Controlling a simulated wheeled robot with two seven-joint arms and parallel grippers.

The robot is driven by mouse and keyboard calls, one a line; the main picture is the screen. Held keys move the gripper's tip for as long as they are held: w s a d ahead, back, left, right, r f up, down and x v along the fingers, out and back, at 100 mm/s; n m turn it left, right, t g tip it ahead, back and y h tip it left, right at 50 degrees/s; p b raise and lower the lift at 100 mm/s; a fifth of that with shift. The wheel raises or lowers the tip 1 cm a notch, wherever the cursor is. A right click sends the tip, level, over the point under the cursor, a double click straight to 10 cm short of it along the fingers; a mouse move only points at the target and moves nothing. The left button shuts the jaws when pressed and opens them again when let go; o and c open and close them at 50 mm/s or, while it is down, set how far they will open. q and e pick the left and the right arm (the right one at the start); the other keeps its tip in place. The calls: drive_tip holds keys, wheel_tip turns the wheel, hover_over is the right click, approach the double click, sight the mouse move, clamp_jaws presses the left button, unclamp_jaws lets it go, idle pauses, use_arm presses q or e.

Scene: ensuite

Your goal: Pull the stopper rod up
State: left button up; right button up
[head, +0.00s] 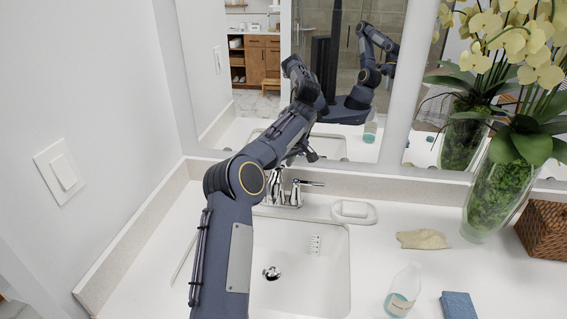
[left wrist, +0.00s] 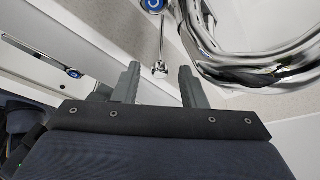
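The stopper rod (left wrist: 162,42) shows in the left wrist view as a thin chrome rod ending in a small knob (left wrist: 160,69). My left gripper (left wrist: 159,78) is open, with one finger on each side of the knob in the picture. I see a gap on both sides, and I cannot tell how deep the knob sits between the fingers. The chrome faucet (head: 283,188) stands behind the sink in the head view, with my left arm reaching over the sink to it. The rod cannot be made out there. My right gripper is not in view.
The curved chrome spout (left wrist: 232,62) is close to the right finger in the left wrist view. A sink (head: 318,270) with a drain stopper (head: 271,273) lies below. A soap dish (head: 353,212), bottle (head: 402,292) and vase (head: 492,196) stand to the right. A mirror (head: 245,75) is behind.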

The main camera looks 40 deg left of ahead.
use_arm(q)
clamp_jaws()
drive_tip(key=shift+r, duration=0.1)
wheel_tip(320, 180, up, 3)
drive_tip(key=p, duration=0.2)
drive_tip(key=shift+p, duration=0.35)
unclamp_jaws()
